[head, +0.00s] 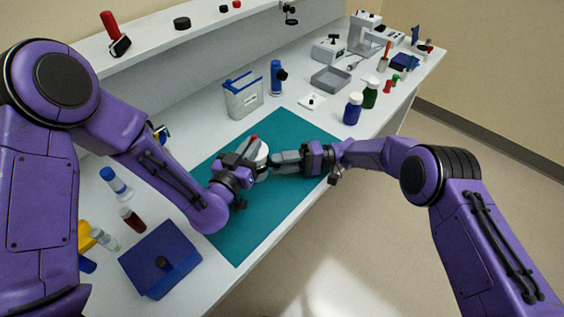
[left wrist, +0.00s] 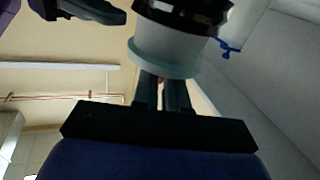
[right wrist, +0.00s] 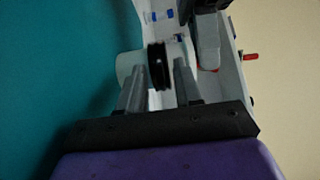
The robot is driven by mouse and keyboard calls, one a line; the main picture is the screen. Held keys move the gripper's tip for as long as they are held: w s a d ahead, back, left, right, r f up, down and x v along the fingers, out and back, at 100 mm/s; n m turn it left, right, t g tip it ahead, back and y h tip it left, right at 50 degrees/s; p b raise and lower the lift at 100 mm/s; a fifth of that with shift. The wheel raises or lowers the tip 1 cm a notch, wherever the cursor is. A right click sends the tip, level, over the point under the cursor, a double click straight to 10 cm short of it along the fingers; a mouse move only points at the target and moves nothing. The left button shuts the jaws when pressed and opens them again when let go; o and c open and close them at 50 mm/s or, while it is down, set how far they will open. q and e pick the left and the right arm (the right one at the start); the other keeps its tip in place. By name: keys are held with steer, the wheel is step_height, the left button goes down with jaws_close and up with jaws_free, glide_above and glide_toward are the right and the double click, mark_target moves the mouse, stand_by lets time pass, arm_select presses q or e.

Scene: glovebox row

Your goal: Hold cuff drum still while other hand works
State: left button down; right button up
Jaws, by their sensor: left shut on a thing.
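The cuff drum (head: 262,158), a white cylinder, stands over the teal mat (head: 277,130), partly hidden by my grippers. The left wrist view shows its white body with a pale rim and a black band (left wrist: 165,45). My left gripper (head: 252,153) is shut on the drum from the left; its fingers (left wrist: 162,92) lie close together at the rim. My right gripper (head: 274,162) is at the drum's right side. In the right wrist view its fingers (right wrist: 160,85) are apart, with the black band (right wrist: 159,66) between them and gaps showing.
A blue box (head: 160,260) and several bottles stand at the front left. A clear bin (head: 243,95), a blue bottle (head: 277,77) and a grey tray (head: 330,79) stand behind the mat. A shelf (head: 150,40) runs along the back. The mat's near part is clear.

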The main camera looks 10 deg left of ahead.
jaws_close()
stand_by(1.4)
